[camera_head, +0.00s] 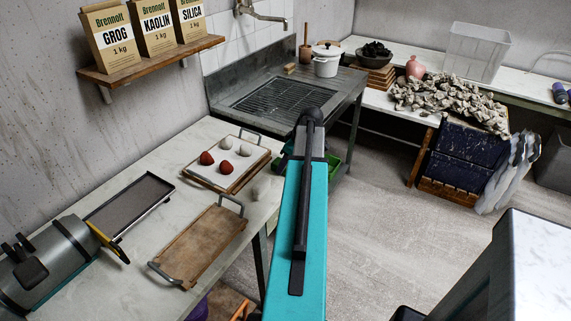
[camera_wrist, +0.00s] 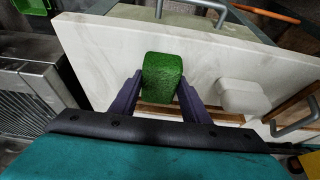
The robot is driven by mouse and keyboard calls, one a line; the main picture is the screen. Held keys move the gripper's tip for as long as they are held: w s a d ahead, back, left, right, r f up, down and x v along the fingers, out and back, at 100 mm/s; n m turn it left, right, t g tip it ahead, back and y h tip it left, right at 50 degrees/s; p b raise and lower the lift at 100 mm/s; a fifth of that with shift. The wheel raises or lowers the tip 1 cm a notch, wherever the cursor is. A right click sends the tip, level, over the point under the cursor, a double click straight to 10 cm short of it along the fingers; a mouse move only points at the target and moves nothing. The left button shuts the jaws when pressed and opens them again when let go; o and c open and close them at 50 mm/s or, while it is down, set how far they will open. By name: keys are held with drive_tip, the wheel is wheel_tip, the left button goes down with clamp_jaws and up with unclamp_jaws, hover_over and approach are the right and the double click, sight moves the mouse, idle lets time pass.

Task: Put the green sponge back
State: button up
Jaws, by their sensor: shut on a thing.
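In the wrist view the green sponge (camera_wrist: 162,75) is upright between the two dark fingers of my gripper (camera_wrist: 161,84), which is shut on it. The sponge is in front of the pale worktop (camera_wrist: 100,50); I cannot tell whether it touches it. In the head view my teal arm reaches forward at the worktop's right edge (camera_head: 247,240) and hides most of the gripper and the sponge.
A pale block (camera_wrist: 243,97) is right of the sponge. A tray (camera_head: 190,178) with red and white balls and a brown board (camera_head: 203,243) with handles lie on the worktop. The sink (camera_head: 285,98) is beyond. A green bin (camera_head: 331,165) is low beside my arm.

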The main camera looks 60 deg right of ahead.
drive_tip(key=shift+f, duration=0.15)
drive_tip(key=o, duration=0.9)
drive_tip(key=shift+o, duration=0.2)
drive_tip(key=b+v, duration=0.1)
drive_tip(key=v, duration=1.1)
drive_tip(key=shift+b, duration=0.3)
idle(0.3)
